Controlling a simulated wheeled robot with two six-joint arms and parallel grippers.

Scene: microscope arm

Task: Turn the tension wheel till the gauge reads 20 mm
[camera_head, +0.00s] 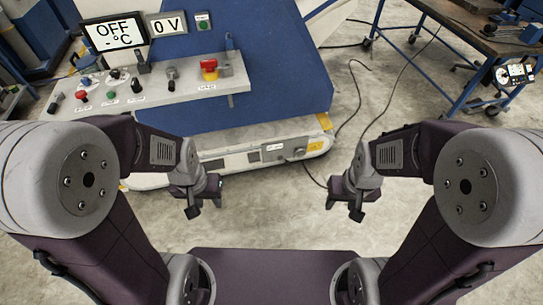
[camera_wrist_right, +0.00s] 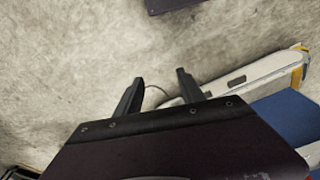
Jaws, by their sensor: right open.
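I cannot make out a tension wheel or a gauge reading in mm with certainty. A small dark panel (camera_head: 518,74) with a lit display and a round white dial (camera_head: 502,75) beside it sits at the far right edge of the head view, too small to read. My left gripper (camera_head: 203,198) hangs over the floor in front of the machine, well apart from that panel; its finger gap is unclear. My right gripper (camera_head: 345,201) hangs over bare floor right of centre. In the right wrist view its two fingers (camera_wrist_right: 158,84) stand apart with nothing between them.
A blue and white machine (camera_head: 280,80) stands ahead, with a control panel (camera_head: 150,90) of buttons and a red emergency stop (camera_head: 209,66). Its screens (camera_head: 119,34) read OFF and 0 V. A wheeled workbench (camera_head: 470,45) is at the upper right. Cables cross the floor between them.

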